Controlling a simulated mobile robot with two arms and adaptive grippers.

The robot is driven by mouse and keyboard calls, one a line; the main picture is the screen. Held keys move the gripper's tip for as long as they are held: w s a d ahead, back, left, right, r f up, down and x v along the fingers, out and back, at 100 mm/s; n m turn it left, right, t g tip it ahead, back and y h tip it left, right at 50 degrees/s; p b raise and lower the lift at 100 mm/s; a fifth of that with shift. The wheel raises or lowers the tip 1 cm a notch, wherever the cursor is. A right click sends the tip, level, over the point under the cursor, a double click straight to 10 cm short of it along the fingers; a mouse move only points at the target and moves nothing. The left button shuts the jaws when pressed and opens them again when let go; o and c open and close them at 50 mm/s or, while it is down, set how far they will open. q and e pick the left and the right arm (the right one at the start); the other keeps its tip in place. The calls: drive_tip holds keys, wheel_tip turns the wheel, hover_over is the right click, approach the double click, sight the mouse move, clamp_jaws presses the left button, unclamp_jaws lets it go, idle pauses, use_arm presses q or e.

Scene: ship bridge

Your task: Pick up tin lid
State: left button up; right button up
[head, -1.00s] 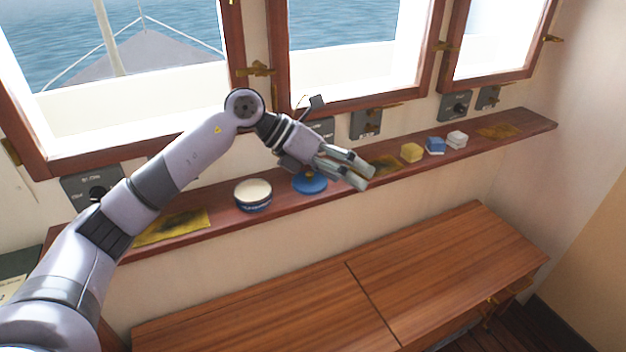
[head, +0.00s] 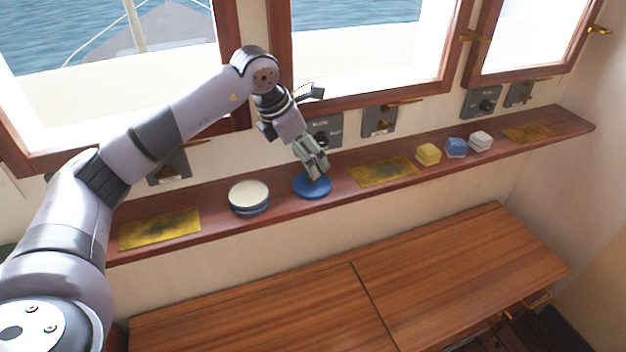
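The tin lid (head: 313,188) is a blue round disc lying flat on the narrow wooden shelf under the windows. A round tin (head: 249,204) with blue and white sides and a cream top stands to its left on the shelf. My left gripper (head: 318,173) points down over the lid, with its fingertips at or just above the lid's middle. The fingers look close together and cover part of the lid. I cannot tell whether they touch or hold it. My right gripper is not in view.
Yellow stained mats lie along the shelf (head: 290,206), one (head: 383,172) right of the lid. Further right sit yellow (head: 428,154), blue (head: 456,148) and white (head: 481,141) blocks. Window frames and wall switch boxes (head: 380,121) stand close behind. A wooden bench (head: 440,265) lies below.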

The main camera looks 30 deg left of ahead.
sight(312, 181)
use_arm(q)
drive_tip(key=shift+x, duration=1.1)
drive_tip(key=shift+f+p, duration=0.3)
drive_tip(key=shift+f, duration=0.1)
drive_tip(key=p+x, duration=0.1)
drive_tip(key=x, duration=0.2)
drive_tip(key=shift+f, duration=0.35)
drive_tip(key=shift+w+d+f, duration=0.1)
drive_tip(key=shift+d+f, duration=0.05)
drive_tip(key=shift+f, duration=0.3)
drive_tip(key=shift+c, duration=1.3)
drive_tip(key=c, duration=1.3)
drive_tip(key=shift+c, duration=0.6)
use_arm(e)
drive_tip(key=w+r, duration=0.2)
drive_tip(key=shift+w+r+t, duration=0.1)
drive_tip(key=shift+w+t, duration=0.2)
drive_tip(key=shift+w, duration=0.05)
